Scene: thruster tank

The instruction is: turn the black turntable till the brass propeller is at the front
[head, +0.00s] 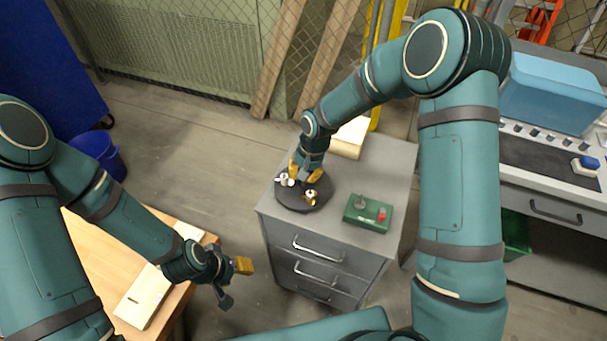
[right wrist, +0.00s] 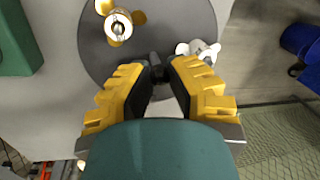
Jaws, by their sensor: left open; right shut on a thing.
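The round black turntable (head: 291,204) sits on the grey cabinet top; it also shows in the right wrist view (right wrist: 98,52). The brass propeller (head: 311,196) stands on its front right part, and shows at the top left in the right wrist view (right wrist: 118,25). A white propeller (head: 283,180) is on the turntable's left side, also in the right wrist view (right wrist: 200,50). My right gripper (head: 306,174) reaches down over the turntable, its yellow fingers (right wrist: 158,78) shut on a small black post on it. My left gripper (head: 235,278) is open and empty, left of the cabinet.
A green box (head: 368,212) with a red button and a grey knob stands right of the turntable. A pale block (head: 350,136) lies at the cabinet's back. A wooden table (head: 95,262) with a pale board (head: 150,292) is at left. The floor (head: 180,130) between is clear.

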